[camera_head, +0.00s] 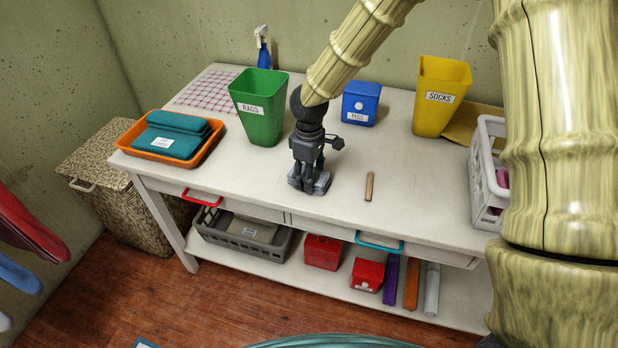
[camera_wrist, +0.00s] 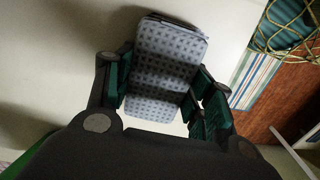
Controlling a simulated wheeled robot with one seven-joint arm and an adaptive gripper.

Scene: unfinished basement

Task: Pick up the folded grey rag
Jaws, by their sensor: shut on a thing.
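The folded grey rag (camera_wrist: 168,62) has a dark dotted pattern and lies between the fingers of my gripper (camera_wrist: 164,88) in the wrist view. Both dark green finger pads press against its sides. In the head view my gripper (camera_head: 309,183) points down at the table, left of the wooden peg-like stick. Only a small greyish part of the rag shows there, mostly hidden by the fingers. The rag is at or very near the tabletop; I cannot tell whether it touches.
On the white table (camera_head: 400,205) stand a green RAGS bin (camera_head: 262,122), a blue PEGS box (camera_head: 361,104), a yellow SOCKS bin (camera_head: 441,98), an orange tray (camera_head: 212,146) and a white basket (camera_head: 484,180). A wooden stick (camera_head: 369,186) lies right of my gripper. The front middle is mostly clear.

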